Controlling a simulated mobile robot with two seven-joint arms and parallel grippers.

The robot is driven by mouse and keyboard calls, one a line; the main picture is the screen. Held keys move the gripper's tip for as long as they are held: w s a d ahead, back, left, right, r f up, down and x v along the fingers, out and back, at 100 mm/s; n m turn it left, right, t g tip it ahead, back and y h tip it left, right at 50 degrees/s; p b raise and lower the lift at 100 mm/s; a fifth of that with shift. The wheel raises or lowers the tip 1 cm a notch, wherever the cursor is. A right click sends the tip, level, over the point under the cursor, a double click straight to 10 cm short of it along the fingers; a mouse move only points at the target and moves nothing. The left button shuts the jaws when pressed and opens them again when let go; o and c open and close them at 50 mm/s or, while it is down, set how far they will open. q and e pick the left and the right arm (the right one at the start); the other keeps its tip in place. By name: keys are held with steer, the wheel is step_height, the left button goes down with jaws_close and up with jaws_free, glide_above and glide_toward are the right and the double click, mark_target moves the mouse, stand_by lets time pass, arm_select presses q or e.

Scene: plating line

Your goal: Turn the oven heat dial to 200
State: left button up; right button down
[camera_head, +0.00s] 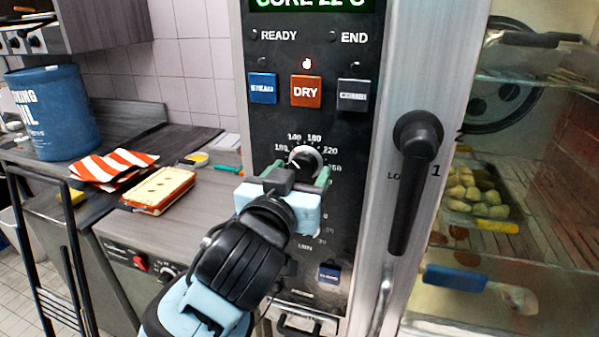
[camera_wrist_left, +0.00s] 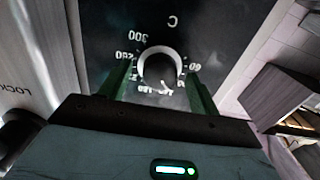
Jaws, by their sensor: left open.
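The oven heat dial (camera_head: 304,157) is a round knob with a pale rim on the black control panel, below the DRY button. Printed numbers, 140 and 180 among them, ring it. My left gripper (camera_head: 292,177) is open in front of the dial and partly covers its lower side. In the left wrist view, turned upside down, the dial (camera_wrist_left: 159,67) lies between the two green fingers of my left gripper (camera_wrist_left: 161,88). A small white mark shows on the dial's lower side there; its exact setting is too small to read. I cannot tell whether the fingers touch the knob.
The black oven door handle (camera_head: 414,180) sticks out right of the panel. A glass door with food trays is beyond it.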

arm_select(q)
steer(key=shift+w+d, duration=0.1)
steer(key=shift+w, duration=0.3)
steer(key=c, duration=1)
steer(key=shift+o, duration=0.2)
